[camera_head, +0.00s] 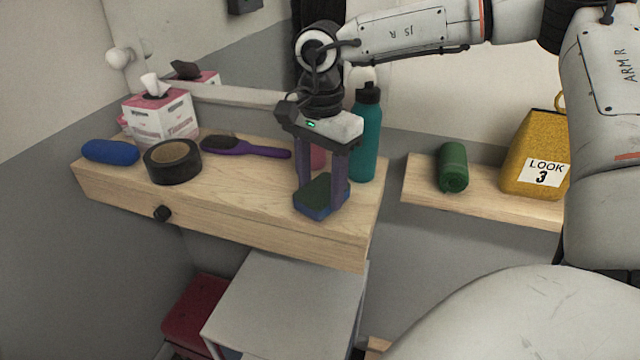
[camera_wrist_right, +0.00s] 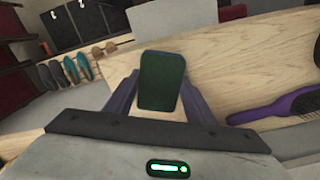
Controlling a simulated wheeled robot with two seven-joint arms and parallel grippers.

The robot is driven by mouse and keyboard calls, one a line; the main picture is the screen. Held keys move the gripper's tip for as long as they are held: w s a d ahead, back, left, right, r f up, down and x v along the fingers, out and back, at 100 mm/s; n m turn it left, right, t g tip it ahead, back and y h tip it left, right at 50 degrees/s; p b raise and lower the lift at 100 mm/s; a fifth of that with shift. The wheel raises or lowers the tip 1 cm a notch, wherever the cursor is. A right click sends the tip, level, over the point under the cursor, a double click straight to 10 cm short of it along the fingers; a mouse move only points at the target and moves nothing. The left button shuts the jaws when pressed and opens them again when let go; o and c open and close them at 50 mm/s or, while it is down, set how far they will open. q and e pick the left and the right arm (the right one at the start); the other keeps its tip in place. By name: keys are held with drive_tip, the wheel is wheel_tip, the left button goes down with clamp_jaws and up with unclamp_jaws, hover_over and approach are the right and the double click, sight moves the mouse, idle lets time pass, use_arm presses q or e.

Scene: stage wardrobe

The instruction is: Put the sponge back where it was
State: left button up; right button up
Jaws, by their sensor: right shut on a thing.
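The sponge (camera_head: 319,197) is a small blue block with a dark green top, at the right end of the wooden drawer shelf (camera_head: 290,225). My right gripper (camera_head: 322,196) points down from above and is shut on the sponge, one purple finger on each side. In the right wrist view the sponge's dark green face (camera_wrist_right: 161,81) shows between the fingers. I cannot tell whether the sponge touches the shelf top or is just above it. My left gripper is not in view.
On the shelf are a blue case (camera_head: 110,152), tissue box (camera_head: 160,118), black tape roll (camera_head: 172,161), purple hairbrush (camera_head: 245,148) and teal bottle (camera_head: 366,135). A pink item is partly hidden behind my gripper. A second shelf (camera_head: 420,190) holds a green roll (camera_head: 452,167) and yellow bag (camera_head: 535,150).

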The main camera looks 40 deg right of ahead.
sight(320, 190)
drive_tip(key=shift+f, duration=0.35)
drive_tip(key=o, duration=0.9)
drive_tip(key=shift+r, duration=0.1)
wheel_tip(320, 190, up, 12)
drive_tip(key=shift+r, duration=0.1)
